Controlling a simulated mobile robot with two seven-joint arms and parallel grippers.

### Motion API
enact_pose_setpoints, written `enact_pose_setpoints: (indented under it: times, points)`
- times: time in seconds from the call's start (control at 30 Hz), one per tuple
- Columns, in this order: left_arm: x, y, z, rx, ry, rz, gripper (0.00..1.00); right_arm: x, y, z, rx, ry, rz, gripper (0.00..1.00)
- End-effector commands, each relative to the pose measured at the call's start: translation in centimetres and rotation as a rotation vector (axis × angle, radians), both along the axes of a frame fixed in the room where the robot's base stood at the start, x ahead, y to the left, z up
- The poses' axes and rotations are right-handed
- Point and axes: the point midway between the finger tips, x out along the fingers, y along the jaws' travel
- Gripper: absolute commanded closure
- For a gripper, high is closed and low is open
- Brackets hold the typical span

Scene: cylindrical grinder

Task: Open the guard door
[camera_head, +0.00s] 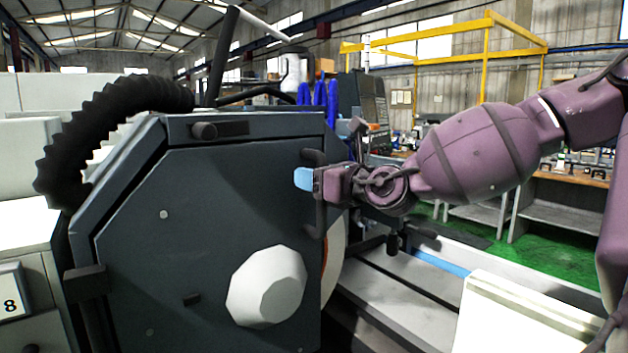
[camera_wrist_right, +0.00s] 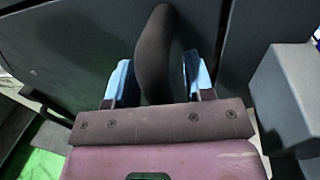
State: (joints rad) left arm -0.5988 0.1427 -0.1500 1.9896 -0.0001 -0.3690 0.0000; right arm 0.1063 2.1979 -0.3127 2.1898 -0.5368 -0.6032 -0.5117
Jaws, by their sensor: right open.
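The guard door (camera_head: 200,220) is a dark grey panel with cut corners on the grinder's wheel housing. A dark bar handle (camera_head: 319,222) stands at its right edge in the head view. My right gripper (camera_head: 305,179) reaches in from the right at that handle. In the wrist view its two blue fingertips (camera_wrist_right: 157,80) are apart, with the dark handle (camera_wrist_right: 158,45) between them. The gripper is open around the handle; I cannot tell whether a fingertip touches it. My left gripper is not in view.
A pale faceted knob (camera_head: 267,287) sticks out low on the panel. A ribbed black hose (camera_head: 110,115) arches over the housing at left. The machine bed (camera_head: 400,290) and a white block (camera_head: 520,320) lie at lower right. Green floor (camera_head: 555,245) is open behind.

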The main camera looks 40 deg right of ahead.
Motion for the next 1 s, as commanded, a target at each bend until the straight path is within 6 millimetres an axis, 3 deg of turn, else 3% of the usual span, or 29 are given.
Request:
enact_pose_setpoints:
  times: [0.23,0.53,1.0]
  points:
    - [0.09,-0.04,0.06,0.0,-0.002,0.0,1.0,0.01,-0.01,0.05,0.0,0.0,0.0,0.53]
    - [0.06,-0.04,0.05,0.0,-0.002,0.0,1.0,0.01,0.0,0.03,0.0,0.0,0.0,0.99]
    - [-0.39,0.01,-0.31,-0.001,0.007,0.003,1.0,0.06,-0.02,-0.07,0.001,0.001,-0.005,1.0]
